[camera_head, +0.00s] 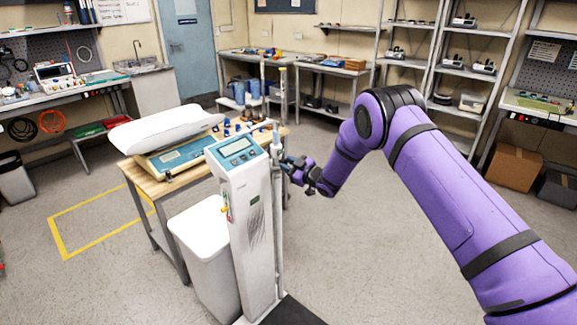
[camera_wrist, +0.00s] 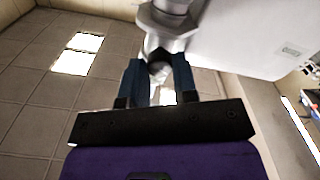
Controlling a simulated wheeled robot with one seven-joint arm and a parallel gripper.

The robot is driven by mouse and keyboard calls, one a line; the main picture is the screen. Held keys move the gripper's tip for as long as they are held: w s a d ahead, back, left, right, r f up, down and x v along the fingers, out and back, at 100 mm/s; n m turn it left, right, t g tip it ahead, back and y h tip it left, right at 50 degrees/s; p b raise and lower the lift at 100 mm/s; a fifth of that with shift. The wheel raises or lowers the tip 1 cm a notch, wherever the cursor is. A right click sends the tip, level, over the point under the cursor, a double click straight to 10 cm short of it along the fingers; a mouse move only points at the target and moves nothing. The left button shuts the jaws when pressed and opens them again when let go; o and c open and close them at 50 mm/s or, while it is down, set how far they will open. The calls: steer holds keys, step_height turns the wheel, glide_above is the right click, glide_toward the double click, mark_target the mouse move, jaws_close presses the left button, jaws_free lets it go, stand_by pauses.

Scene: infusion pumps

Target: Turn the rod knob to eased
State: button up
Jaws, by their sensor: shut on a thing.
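A white column (camera_head: 245,225) with a blue-framed display panel (camera_head: 238,149) stands upright near the middle of the head view. A thin metal rod (camera_head: 278,225) runs up along its right side, with a grey collar (camera_head: 276,146) near the top. My gripper (camera_head: 288,165) reaches this rod from the right, just below the collar. In the wrist view, my gripper (camera_wrist: 158,72) has its two dark blue fingers on either side of a small rounded metal knob (camera_wrist: 158,68) under the metal collar (camera_wrist: 166,32). It is shut on this knob. The fingers partly hide the knob, and its turn angle cannot be told.
A wooden-topped table (camera_head: 170,189) with a baby scale (camera_head: 168,140) stands behind and left of the column. A white bin (camera_head: 205,262) stands close to its left side. Shelves (camera_head: 455,70) line the back right. The floor (camera_head: 390,270) to the right is clear.

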steer(key=n, duration=0.5)
steer(key=shift+n, duration=0.3)
stand_by(0.4)
steer(key=o, duration=0.9)
steer(key=shift+o, duration=0.2)
steer(key=v, duration=1.1)
